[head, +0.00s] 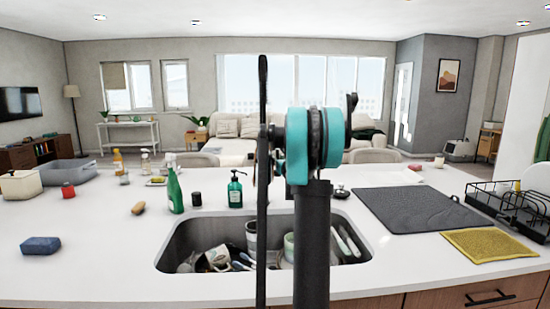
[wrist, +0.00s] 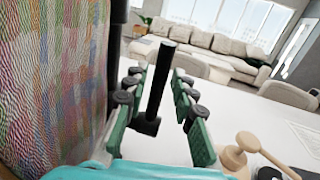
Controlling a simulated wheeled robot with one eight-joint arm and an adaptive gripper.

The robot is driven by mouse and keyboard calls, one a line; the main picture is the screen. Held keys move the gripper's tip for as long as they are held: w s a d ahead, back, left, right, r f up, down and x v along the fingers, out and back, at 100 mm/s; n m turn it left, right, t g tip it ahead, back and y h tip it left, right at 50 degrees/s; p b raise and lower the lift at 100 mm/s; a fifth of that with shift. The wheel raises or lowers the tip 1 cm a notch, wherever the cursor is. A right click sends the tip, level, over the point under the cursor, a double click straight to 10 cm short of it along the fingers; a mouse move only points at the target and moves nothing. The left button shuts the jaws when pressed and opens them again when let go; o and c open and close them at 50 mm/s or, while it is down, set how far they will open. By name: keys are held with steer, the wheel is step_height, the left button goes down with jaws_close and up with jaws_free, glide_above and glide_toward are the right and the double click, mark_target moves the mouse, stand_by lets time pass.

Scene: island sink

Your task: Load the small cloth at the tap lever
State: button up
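In the wrist view, a multicoloured, striped woven cloth (wrist: 52,75) fills the left side, very close to the camera. A dark upright column (wrist: 117,45) stands beside it. My gripper (wrist: 160,105) is open, with its green-padded fingers apart on either side of a black rod (wrist: 163,85), which looks like the tap lever. Whether the fingers touch the rod cannot be told. In the head view, my arm's teal and black end covers the middle, and the fingers are not clear there. A thin black upright (head: 262,180), likely the tap, stands just left of it. The striped cloth cannot be made out there.
The sink (head: 180,245) below holds a mug and other dishes. A green spray bottle (head: 174,190) and teal soap bottle (head: 235,190) stand behind left. A dark mat (head: 420,209), yellow cloth (head: 490,244) and black dish rack (head: 515,205) lie right. The left front counter is mostly clear.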

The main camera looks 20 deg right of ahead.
steer(key=shift+w+d, duration=0.2)
steer(key=shift+w, duration=2.45)
steer(key=shift+c, duration=0.4)
jaws_close()
